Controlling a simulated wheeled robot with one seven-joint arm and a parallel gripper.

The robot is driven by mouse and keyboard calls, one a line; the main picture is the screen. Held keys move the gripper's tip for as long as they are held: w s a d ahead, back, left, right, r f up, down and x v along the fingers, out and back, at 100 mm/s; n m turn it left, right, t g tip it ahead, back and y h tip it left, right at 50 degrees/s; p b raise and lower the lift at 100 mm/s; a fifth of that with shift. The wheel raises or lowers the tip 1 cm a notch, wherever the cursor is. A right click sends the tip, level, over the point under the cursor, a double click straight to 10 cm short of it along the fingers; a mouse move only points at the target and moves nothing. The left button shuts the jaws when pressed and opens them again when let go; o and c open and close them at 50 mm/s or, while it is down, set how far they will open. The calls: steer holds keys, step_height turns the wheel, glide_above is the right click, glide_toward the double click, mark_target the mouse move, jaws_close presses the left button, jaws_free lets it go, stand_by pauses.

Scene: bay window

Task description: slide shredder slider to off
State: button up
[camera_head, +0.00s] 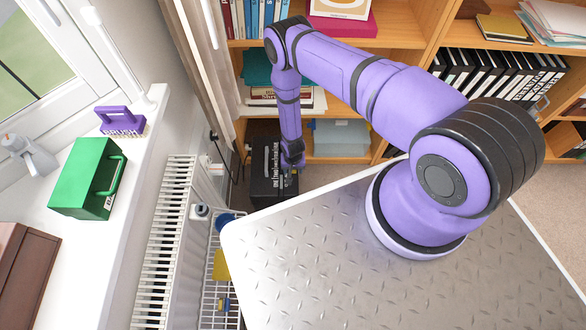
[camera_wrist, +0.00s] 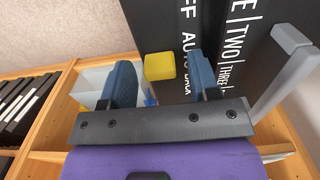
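The shredder (camera_head: 264,178) is a black box on the floor below the shelf, partly hidden by my arm. In the wrist view its black face (camera_wrist: 170,22) carries white lettering, including a partly cut-off "OFF", then "AUTO" and "BACK". The yellow slider knob (camera_wrist: 159,66) sits beside this lettering, level with about "AUTO" to "BACK"; its exact setting is hard to tell. My gripper (camera_head: 292,166) is at the shredder. In the wrist view my gripper (camera_wrist: 161,72) is open, its two dark fingers apart with the knob showing between them. I cannot tell whether they touch it.
A grey bar-like handle (camera_wrist: 285,70) stands out right of my gripper. A wooden bookshelf (camera_head: 395,42) holds books, binders and a pale bin (camera_head: 340,138). A radiator (camera_head: 165,240) and wire rack (camera_head: 209,300) stand left of the metal tabletop (camera_head: 330,260). A green box (camera_head: 85,178) is on the sill.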

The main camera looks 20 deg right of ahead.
mark_target(293, 184)
jaws_close()
steer(key=shift+s+a, duration=0.35)
steer(key=shift+s, duration=0.5)
steer(key=shift+s+a, duration=0.3)
steer(key=shift+s, duration=0.6)
steer(key=shift+s+a, duration=0.35)
steer(key=shift+s, duration=0.5)
steer(key=shift+o, duration=0.6)
jaws_free()
step_height(293, 184, up, 11)
steer(key=shift+f, duration=0.1)
